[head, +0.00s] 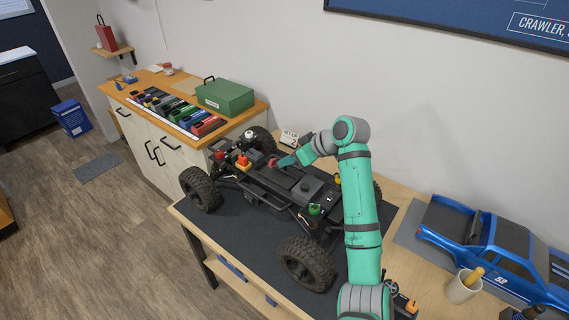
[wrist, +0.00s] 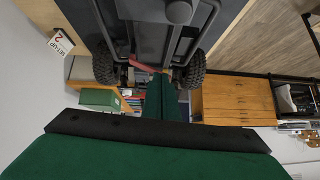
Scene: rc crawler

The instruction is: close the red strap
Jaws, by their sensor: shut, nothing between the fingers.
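The crawler chassis (head: 265,178) stands on the black mat with its big tyres showing. The red strap (head: 272,162) is a small red piece near the middle of the chassis, beside a dark box. In the wrist view the red strap (wrist: 143,66) is a slanted strip just past the fingertips, partly hidden by them. My gripper (head: 284,163) is at the strap's right side, low over the chassis. In the wrist view its green fingers (wrist: 160,82) are together with nothing between them. I cannot tell whether the fingers touch the strap.
A green box (head: 225,97) and several coloured cases (head: 185,112) are on the side cabinet. A blue truck body (head: 490,245) and a cup (head: 463,287) lie to the right on the bench. A sign (wrist: 60,44) stands behind the chassis. The black mat (head: 235,235) is bare in front.

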